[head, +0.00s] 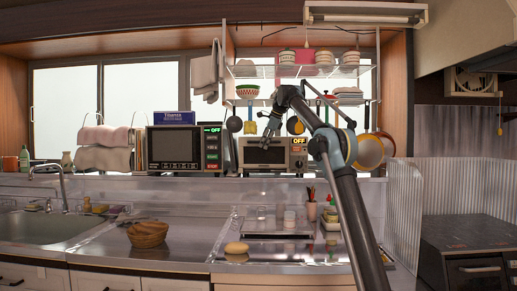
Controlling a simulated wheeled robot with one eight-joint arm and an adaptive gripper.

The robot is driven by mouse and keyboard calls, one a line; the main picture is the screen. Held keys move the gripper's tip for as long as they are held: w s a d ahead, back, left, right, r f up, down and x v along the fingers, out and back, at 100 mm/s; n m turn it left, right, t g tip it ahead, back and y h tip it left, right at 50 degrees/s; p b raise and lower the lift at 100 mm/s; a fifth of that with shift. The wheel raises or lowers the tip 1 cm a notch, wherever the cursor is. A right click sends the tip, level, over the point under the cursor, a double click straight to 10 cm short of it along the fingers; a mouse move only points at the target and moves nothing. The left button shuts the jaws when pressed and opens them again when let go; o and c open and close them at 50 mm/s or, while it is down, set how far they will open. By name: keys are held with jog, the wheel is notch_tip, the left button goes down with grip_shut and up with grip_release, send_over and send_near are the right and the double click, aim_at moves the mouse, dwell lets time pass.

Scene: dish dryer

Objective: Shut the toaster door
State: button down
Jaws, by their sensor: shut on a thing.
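The toaster (298,154) is a small silver oven with a glowing OFF sign at its upper right, on the counter ledge below the dish rack. Its front door (262,156) faces me. It looks upright, but at this size I cannot tell whether it is fully shut. My gripper (266,141) comes down from above at the upper edge of the door and is shut on it there. The fingers are small and dark, and partly hide the door's top edge and handle.
A microwave (174,149) stands left of the toaster. Utensils and pans (369,151) hang around it below the wire rack (300,71). Lower down are a bread basket (148,233), a bun (236,248) and a sink (40,228). My arm crosses the right side.

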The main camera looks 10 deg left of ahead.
jog(key=shift+w+a+r, duration=0.1)
jog(key=shift+w+r, duration=0.1)
jog(key=shift+w, duration=0.1)
jog(key=shift+w+r, duration=0.1)
jog(key=shift+w, duration=0.1)
jog(key=c, duration=1.9)
grip_release()
jog(key=shift+v, duration=2.5)
jog(key=s+d, duration=0.5)
jog(key=d, duration=0.5)
jog(key=shift+s+d, duration=0.35)
jog(key=shift+d, duration=0.05)
